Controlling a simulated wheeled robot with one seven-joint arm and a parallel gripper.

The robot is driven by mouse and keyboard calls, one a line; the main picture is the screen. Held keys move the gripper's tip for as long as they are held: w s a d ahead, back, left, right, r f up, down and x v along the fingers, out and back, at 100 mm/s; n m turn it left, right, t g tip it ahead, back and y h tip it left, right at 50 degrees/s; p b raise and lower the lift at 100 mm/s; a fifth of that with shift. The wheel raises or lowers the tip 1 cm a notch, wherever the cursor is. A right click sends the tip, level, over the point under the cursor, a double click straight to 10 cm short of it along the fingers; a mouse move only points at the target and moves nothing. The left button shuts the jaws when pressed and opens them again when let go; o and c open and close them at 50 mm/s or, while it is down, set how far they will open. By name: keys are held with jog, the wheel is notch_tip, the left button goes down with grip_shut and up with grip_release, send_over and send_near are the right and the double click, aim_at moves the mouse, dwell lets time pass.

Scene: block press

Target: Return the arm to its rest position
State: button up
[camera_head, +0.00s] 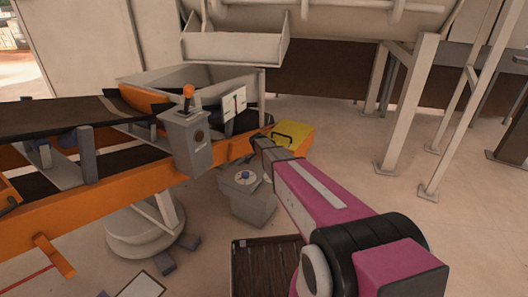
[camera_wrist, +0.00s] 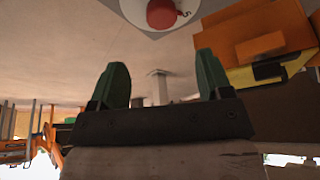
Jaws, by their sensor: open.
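My arm (camera_head: 312,192), magenta with a black joint, reaches from the lower right towards the middle of the head view. Its far end is close to a yellow and orange box (camera_head: 292,137) with a dark handle; I cannot tell whether they touch. In the wrist view my gripper (camera_wrist: 161,60) has two green fingers spread wide with nothing between them. A red knob on a white dial (camera_wrist: 162,14) shows at the top, beyond the fingertips. An orange and yellow part (camera_wrist: 268,45) is to the right of the fingers.
An orange-framed conveyor (camera_head: 110,205) with a dark belt and a grey lever box (camera_head: 186,145) fills the left. A grey pedestal with a dial (camera_head: 246,196) stands left of my arm. White machine legs (camera_head: 407,105) stand at the back right. Floor between is open.

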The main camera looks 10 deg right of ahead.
jog(key=s+d+r+n+y, duration=0.1)
jog(key=s+r+n, duration=0.3)
jog(key=s, duration=0.7)
jog(key=s+d+r+n+g+y, duration=0.1)
jog(key=s+r+n, duration=0.3)
jog(key=s, duration=0.8)
jog(key=s+d+r+n+g+y, duration=0.1)
jog(key=s+r+n, duration=0.3)
jog(key=s, duration=0.8)
jog(key=shift+d+r+n+y, duration=0.3)
jog(key=shift+d+r+y, duration=0.25)
jog(key=shift+r, duration=0.2)
jog(key=shift+c, duration=0.3)
